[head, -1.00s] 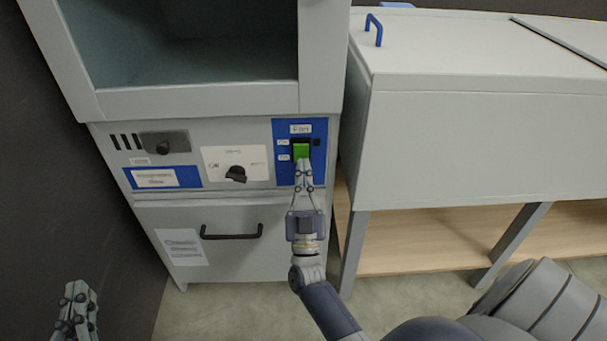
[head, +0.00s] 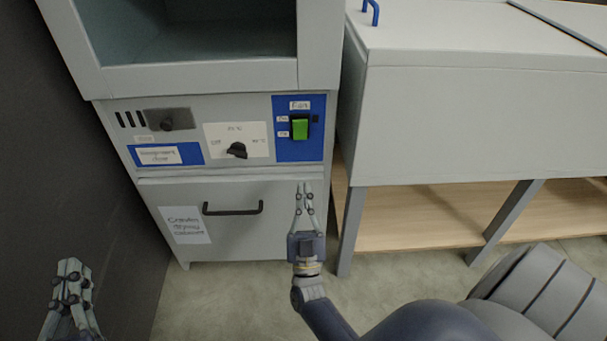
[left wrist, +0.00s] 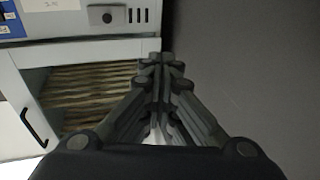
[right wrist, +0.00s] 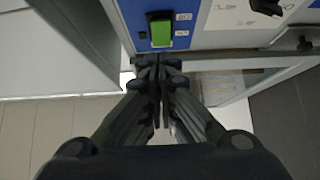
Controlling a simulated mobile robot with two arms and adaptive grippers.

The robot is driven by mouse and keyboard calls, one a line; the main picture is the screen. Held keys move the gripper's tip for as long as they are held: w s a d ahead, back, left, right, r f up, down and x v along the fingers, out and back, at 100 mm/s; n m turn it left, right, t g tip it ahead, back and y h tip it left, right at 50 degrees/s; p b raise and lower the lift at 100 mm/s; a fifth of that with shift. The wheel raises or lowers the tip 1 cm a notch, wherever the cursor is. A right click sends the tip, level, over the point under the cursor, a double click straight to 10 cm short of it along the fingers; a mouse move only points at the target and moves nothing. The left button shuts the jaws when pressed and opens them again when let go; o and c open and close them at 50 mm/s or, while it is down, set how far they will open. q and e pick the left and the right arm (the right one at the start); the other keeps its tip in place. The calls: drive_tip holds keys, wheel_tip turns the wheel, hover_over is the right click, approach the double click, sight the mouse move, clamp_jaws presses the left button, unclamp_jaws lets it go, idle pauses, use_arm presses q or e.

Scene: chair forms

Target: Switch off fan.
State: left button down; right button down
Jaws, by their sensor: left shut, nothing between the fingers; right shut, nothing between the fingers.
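The fan switch (head: 300,129) is a green rocker in a black frame on a blue panel (head: 313,150) labelled "Fan", on the front of the grey cabinet. It also shows in the right wrist view (right wrist: 161,31). My right gripper (head: 307,184) is shut and empty, below the switch and apart from it, in front of the lower door. In the right wrist view its fingertips (right wrist: 158,60) are just under the switch. My left gripper (head: 72,264) is shut and empty at the lower left, away from the cabinet. Its fingers (left wrist: 163,60) fill the middle of the left wrist view.
A black knob (head: 237,150) on a white plate is left of the switch. The lower door has a black handle (head: 232,209). A grey bench unit (head: 450,125) stands close at the right. A dark wall (head: 70,150) is at the left. Bare floor (head: 220,290) lies in front.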

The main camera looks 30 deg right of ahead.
use_arm(q)
drive_tip(key=shift+d+r+t, duration=0.1)
drive_tip(key=shift+r+t, duration=0.2)
drive_tip(key=shift+r, duration=0.2)
use_arm(e)
drive_tip(key=shift+v, duration=1.2)
drive_tip(key=shift+w+d+f, duration=0.1)
drive_tip(key=shift+w+f, duration=0.05)
